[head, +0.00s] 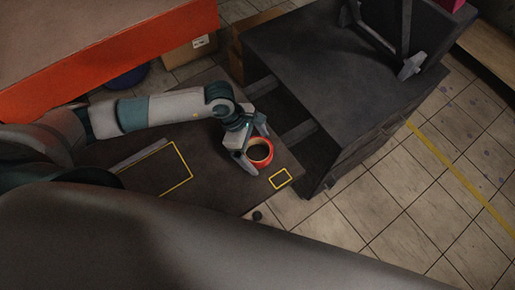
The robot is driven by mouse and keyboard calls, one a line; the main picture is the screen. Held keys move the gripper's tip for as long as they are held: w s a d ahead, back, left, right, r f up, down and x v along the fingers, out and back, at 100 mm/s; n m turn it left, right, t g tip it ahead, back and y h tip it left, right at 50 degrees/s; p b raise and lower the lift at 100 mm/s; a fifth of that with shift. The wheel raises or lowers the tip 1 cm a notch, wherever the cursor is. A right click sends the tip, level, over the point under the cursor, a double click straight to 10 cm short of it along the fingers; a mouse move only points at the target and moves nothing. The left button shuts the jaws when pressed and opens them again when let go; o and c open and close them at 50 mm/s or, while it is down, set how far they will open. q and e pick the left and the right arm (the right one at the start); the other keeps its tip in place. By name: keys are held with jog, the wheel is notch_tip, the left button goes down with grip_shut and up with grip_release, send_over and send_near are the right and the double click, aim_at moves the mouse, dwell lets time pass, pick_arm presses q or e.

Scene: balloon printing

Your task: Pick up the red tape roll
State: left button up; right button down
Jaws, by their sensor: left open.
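The red tape roll (268,160) lies on the dark table (222,190) near its right end. Its dark round hole faces up. My left gripper (257,152) reaches over the table from the left and is at the roll. Its fingers are open, one at the roll's lower left side and the other at its upper right. I cannot tell whether the fingers touch the roll. My right gripper is not in view.
A small yellow-outlined rectangle (281,179) is just below right of the roll. A larger yellow outline (188,164) lies to the left. A dark cabinet (330,75) stands close on the right. A cardboard box (188,52) and a red-sided bench (100,65) are behind.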

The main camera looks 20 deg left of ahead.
pick_arm(q)
jog(key=shift+f, duration=0.15)
jog(key=shift+c, duration=0.4)
jog(key=c, duration=1.1)
